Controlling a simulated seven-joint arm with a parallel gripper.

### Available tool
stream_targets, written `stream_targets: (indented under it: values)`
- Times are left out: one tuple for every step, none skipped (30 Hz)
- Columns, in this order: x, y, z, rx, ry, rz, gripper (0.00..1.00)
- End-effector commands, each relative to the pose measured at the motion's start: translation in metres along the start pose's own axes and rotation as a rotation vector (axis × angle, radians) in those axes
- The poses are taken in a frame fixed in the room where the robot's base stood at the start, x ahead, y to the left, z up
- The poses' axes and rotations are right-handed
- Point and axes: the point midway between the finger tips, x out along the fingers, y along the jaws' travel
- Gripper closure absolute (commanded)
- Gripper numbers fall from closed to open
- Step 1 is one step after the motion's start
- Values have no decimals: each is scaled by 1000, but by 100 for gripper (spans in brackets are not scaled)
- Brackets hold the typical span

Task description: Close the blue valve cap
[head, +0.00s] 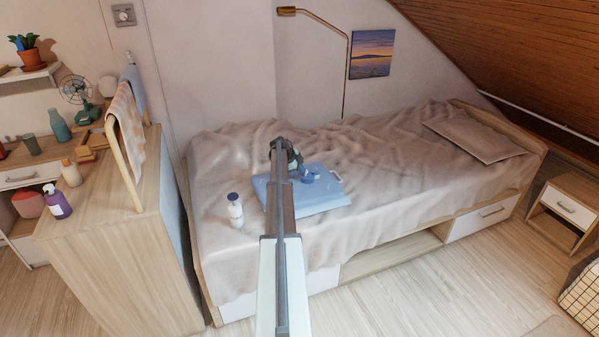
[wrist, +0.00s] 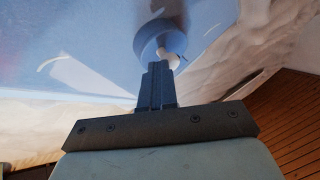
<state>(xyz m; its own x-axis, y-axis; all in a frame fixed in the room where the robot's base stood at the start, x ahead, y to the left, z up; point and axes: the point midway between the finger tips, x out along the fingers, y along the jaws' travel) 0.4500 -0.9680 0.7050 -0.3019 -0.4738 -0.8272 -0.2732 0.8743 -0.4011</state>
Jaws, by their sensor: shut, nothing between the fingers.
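The blue valve cap (head: 309,174) is on a light blue flat inflatable-looking item (head: 322,200) lying on the bed. In the wrist view the cap (wrist: 150,38) is a round blue piece with a white part (wrist: 170,59) at its lower right. My gripper (wrist: 160,68) is shut and empty, its fingertips just below the cap and white part in that view. Whether they touch cannot be told. In the head view my gripper (head: 293,160) is above the blue item, behind and left of the cap, partly hidden by my arm.
The rumpled bed (head: 400,170) is otherwise clear up to the pillow (head: 475,139). A wooden cabinet (head: 120,270) stands left, and a lamp (head: 347,70) behind.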

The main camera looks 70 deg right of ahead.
Motion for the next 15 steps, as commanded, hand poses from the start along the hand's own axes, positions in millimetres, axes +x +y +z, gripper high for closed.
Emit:
stream_targets:
  values:
    - [2, -2, -1, 0, 1, -1, 100]
    - [2, -2, -1, 0, 1, 0, 100]
    - [2, -2, -1, 0, 1, 0, 100]
    - [2, -2, -1, 0, 1, 0, 100]
    - [1, -1, -2, 0, 0, 0, 100]
    - [-1, 2, -2, 0, 0, 0, 100]
    - [-2, 4, -2, 0, 0, 0, 100]
    - [-4, 6, -2, 0, 0, 0, 100]
    - [-7, 10, -2, 0, 0, -1, 100]
    - [-10, 14, -2, -1, 0, -1, 100]
    - [-13, 18, -2, -1, 0, -1, 100]
    - [-17, 24, -2, 0, 0, -1, 100]
    - [-21, 28, -2, 0, 0, -1, 100]
    - [-24, 33, -2, 0, 0, -1, 100]
    - [-31, 34, -1, 0, 0, -2, 100]
